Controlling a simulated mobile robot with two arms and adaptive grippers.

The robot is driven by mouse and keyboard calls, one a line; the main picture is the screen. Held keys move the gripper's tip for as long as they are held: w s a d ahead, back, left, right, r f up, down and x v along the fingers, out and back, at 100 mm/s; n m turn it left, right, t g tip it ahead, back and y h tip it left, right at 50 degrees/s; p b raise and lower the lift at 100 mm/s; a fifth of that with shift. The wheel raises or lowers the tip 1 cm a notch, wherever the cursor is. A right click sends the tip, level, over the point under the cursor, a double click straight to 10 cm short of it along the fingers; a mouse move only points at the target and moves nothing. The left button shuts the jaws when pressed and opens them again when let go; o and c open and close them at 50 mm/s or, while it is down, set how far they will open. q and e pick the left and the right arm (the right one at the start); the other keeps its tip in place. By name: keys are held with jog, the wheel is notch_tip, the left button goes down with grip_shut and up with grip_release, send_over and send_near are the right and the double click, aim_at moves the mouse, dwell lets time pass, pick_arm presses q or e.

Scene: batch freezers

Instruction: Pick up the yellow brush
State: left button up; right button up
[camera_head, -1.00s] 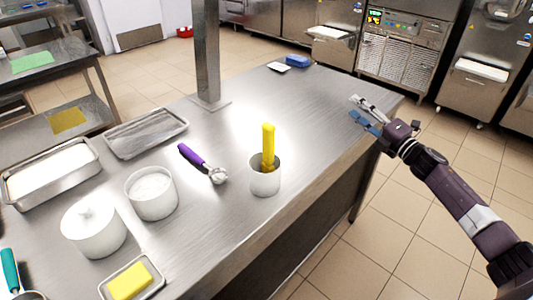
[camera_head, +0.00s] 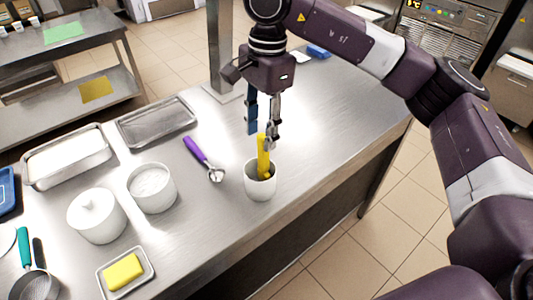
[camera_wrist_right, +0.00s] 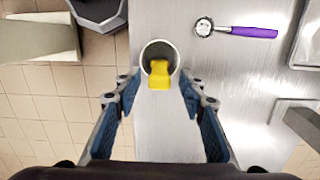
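The yellow brush (camera_head: 264,158) stands upright in a white cup (camera_head: 260,187) on the steel table, its handle pointing up. My right gripper (camera_head: 262,128) hangs from above right over the cup, its fingers pointing down near the top of the handle. In the right wrist view the gripper (camera_wrist_right: 158,112) is open, with its blue-padded fingers wide apart. The brush (camera_wrist_right: 159,75) shows there just beyond the fingertips, between their lines, inside the cup (camera_wrist_right: 151,49). My left gripper does not show.
A purple-handled scoop (camera_head: 203,157) lies left of the cup. The table (camera_head: 330,110) is clear to the right.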

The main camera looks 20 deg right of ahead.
aim_at(263, 152)
jog(key=shift+w+d+r+h, duration=0.1)
jog(key=shift+d+r+h, duration=0.25)
jog(key=shift+d+h, duration=0.1)
jog(key=shift+d+f, duration=0.15)
jog(key=f+p, duration=0.1)
jog(key=f, duration=0.1)
jog(key=f+p, duration=0.1)
jog(key=f, duration=0.1)
jog(key=f+p, duration=0.1)
jog(key=f, duration=0.1)
jog(key=shift+a+f, duration=0.1)
jog(key=shift+a, duration=0.25)
jog(key=shift+f, duration=0.55)
grip_shut()
